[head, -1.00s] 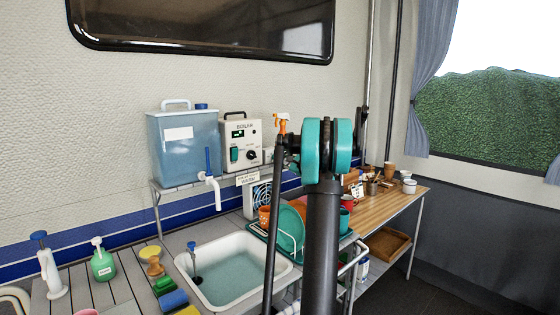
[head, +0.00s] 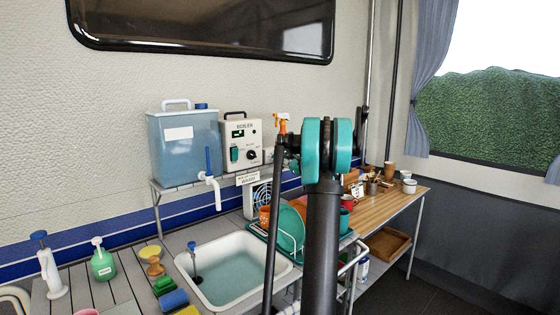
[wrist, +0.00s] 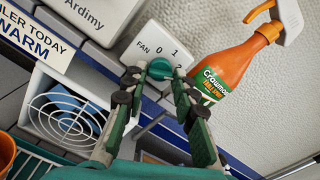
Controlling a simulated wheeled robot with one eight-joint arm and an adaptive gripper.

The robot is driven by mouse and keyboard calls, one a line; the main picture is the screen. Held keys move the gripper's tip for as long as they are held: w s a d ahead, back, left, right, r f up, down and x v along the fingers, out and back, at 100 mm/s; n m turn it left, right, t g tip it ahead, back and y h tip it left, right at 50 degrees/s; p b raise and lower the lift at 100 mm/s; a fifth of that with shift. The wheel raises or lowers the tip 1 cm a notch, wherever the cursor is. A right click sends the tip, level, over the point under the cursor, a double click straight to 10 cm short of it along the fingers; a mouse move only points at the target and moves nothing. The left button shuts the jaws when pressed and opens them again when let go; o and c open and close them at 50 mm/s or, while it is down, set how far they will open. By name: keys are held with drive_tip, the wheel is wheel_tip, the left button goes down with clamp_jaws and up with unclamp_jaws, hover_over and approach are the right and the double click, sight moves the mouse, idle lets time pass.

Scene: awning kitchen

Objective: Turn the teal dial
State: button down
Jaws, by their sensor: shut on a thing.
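The teal dial (wrist: 160,69) sits on a white switch box (wrist: 150,42) marked FAN, with the numbers 0, 1 and 2 around it. The dial shows near the middle of the wrist view. My gripper (wrist: 157,76) is shut on the dial, with one fingertip on each side of it. The fingertips cover parts of the box face, and I cannot tell exactly which number the dial points to. In the head view my own arm hides the gripper and the dial.
An orange spray bottle (wrist: 232,65) stands close to the right of the switch box. A white fan unit (wrist: 70,112) with a round grille is below left. A boiler (head: 241,142) and a blue water tank (head: 183,145) stand on the shelf. A dish rack with a teal plate (head: 290,229) is below.

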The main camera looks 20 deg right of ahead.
drive_tip(key=c, duration=1.2)
unclamp_jaws()
drive_tip(key=v, duration=1.2)
